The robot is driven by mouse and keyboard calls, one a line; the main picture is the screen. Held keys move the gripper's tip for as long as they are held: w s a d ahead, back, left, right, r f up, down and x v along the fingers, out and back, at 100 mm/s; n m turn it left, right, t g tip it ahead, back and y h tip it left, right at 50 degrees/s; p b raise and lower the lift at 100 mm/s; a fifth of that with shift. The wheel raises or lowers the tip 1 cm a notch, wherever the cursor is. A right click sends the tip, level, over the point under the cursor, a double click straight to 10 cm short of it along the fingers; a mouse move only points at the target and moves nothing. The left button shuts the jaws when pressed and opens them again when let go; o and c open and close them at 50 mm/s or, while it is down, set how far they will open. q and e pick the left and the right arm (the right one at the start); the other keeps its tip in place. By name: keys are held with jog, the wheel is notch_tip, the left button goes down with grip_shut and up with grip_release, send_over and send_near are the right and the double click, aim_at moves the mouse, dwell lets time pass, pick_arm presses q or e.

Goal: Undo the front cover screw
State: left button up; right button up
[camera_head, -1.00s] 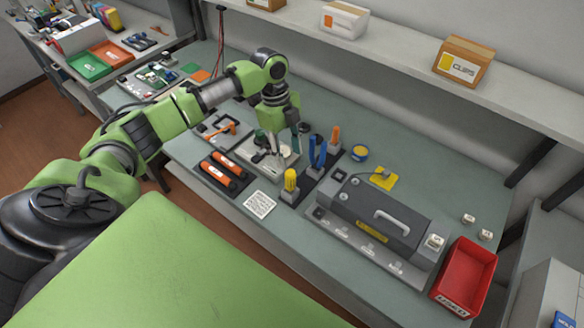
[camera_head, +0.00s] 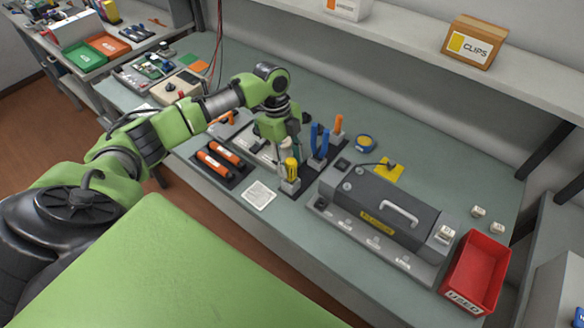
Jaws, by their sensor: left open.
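The dark grey machine (camera_head: 415,228) with a handle on top and a yellow label stands on the bench at the right. Small round fittings show at its left end, but I cannot tell which is the front cover screw. A yellow-handled tool (camera_head: 291,168) stands upright in a grey holder left of the machine. My left gripper (camera_head: 284,155) points down, open, just behind and left of the yellow handle. Its fingertips are partly hidden, and I cannot tell whether they touch the handle. My right gripper is not in view.
Blue-handled pliers (camera_head: 319,141) and an orange-handled tool (camera_head: 338,126) stand close to the right of my gripper. Orange cylinders (camera_head: 214,163) lie on a dark mat at the left. A red bin (camera_head: 478,272) stands at the right. A white card (camera_head: 258,195) lies in front.

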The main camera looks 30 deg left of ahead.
pick_arm(q)
grip_shut()
jog(key=shift+r+p, duration=1.2)
dwell(0.7)
notch_tip(320, 180, up, 2)
jog(key=shift+r+p, duration=0.25)
jog(key=shift+p, duration=1)
jog(key=shift+r+p, duration=0.65)
jog(key=shift+r, duration=0.5)
